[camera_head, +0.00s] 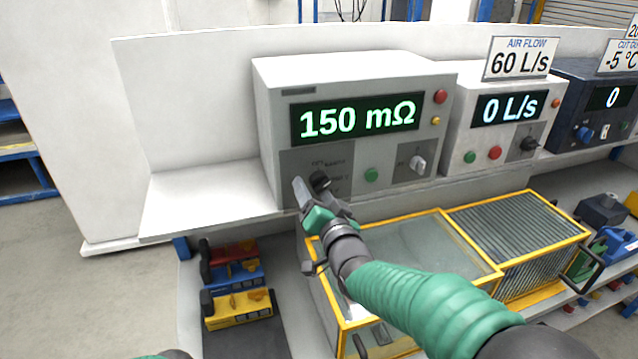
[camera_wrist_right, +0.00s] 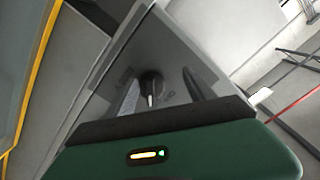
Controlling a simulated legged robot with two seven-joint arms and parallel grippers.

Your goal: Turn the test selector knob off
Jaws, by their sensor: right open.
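The black test selector knob (camera_head: 320,181) is on the lower left of the grey tester's front panel (camera_head: 348,120). The tester's display reads 150 mΩ in green. My right gripper (camera_head: 312,196) is open just in front of the knob, partly covering the panel around it. In the right wrist view the knob (camera_wrist_right: 151,83) shows between the two spread fingers, with a pale pointer line on it. I cannot tell whether a finger touches it. The labels around the knob are too small or hidden to read. My left gripper is out of view.
A green button (camera_head: 371,175) and a light grey knob (camera_head: 418,164) are to the right on the panel. A yellow-framed clear case (camera_head: 400,250) stands below. A second unit (camera_head: 506,115) is on the shelf at right. The shelf's left end (camera_head: 205,190) is clear.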

